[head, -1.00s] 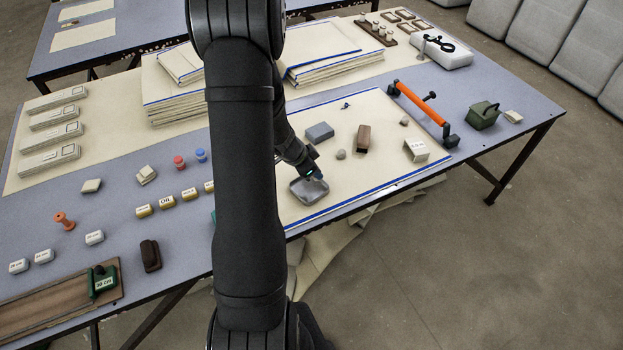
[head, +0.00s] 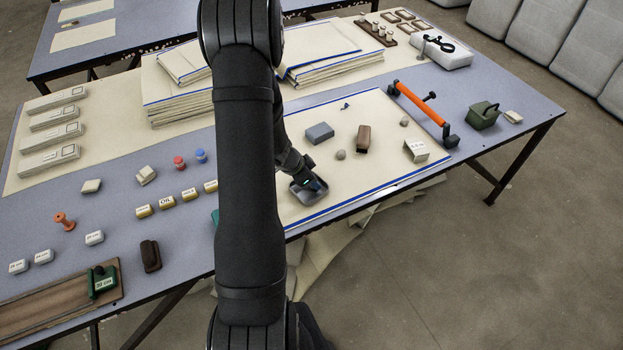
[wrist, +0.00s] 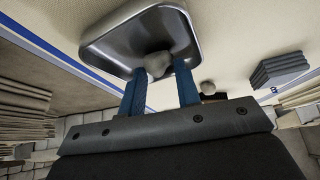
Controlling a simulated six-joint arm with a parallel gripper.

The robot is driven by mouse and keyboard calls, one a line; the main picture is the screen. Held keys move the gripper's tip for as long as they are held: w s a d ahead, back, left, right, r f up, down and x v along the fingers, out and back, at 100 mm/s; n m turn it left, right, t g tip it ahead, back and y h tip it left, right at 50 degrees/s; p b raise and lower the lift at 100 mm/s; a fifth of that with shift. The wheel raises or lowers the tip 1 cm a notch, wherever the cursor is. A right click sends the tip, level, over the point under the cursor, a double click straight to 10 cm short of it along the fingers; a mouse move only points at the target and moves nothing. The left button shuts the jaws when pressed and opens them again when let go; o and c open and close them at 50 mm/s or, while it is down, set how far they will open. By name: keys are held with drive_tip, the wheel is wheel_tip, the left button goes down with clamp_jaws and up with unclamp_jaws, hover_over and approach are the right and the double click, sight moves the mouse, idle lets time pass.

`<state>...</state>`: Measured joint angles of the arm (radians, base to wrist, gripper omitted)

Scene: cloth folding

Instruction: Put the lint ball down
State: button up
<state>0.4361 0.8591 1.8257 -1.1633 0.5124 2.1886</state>
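A grey lint ball (wrist: 158,65) sits between the tips of my gripper's blue fingers in the wrist view. My gripper (wrist: 160,72) appears shut on it, with both fingertips against its sides. The ball is over the inside of a shallow grey metal tray (wrist: 108,42); I cannot tell whether it touches the tray floor. In the head view my gripper (head: 312,184) reaches down into the tray (head: 307,202) near the front edge of the cream cloth, and hides the held ball.
Another grey ball (head: 341,155), a blue-grey block (head: 320,132), a brown block (head: 363,139) and a pale box (head: 416,151) lie on the cream cloth (head: 370,180). An orange-handled bar (head: 419,103) stands at its right edge. Bare cloth lies right of the tray.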

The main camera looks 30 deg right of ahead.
drive_tip(key=shift+r, duration=0.1)
drive_tip(key=v, duration=1.1)
drive_tip(key=shift+a+r, duration=0.25)
drive_tip(key=shift+r, duration=0.1)
drive_tip(key=x, duration=1.2)
drive_tip(key=shift+f, duration=0.15)
wheel_tip(320, 180, up, 3)
drive_tip(key=shift+f, duration=0.2)
drive_tip(key=shift+r, duration=0.75)
drive_tip(key=shift+f, duration=0.1)
